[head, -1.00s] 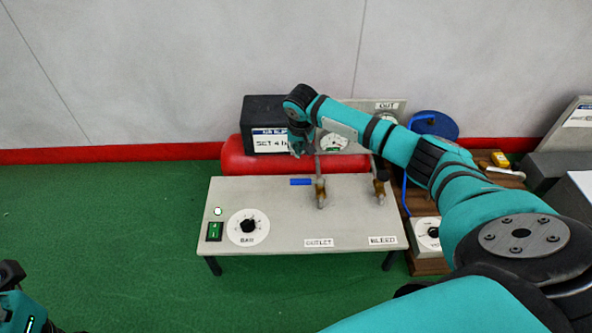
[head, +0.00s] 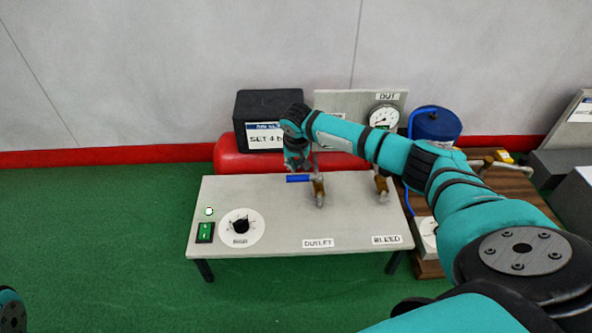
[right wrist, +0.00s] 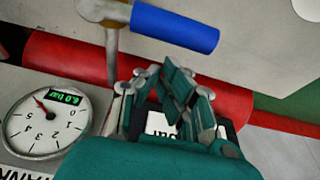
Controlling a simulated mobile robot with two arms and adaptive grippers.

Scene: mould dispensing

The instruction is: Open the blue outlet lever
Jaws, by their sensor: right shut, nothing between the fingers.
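The blue outlet lever (head: 298,179) points left from the top of the brass outlet valve (head: 319,191), crosswise over the bench panel. In the right wrist view the blue lever (right wrist: 175,26) lies at the top, with its metal stem at its left end. My right gripper (head: 297,165) is just behind the lever in the head view, with its fingers pointing down. In the right wrist view its fingers (right wrist: 186,92) are together and empty, with a visible gap to the lever. Only a bit of my left arm shows at the lower left edge of the head view.
The grey bench (head: 270,245) carries a knob (head: 241,226), a green switch (head: 205,232) and the bleed valve (head: 382,189) to the right. Behind are a red tank (head: 228,158) and a black box (head: 262,105). A gauge (right wrist: 45,125) reads 6.0 bar.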

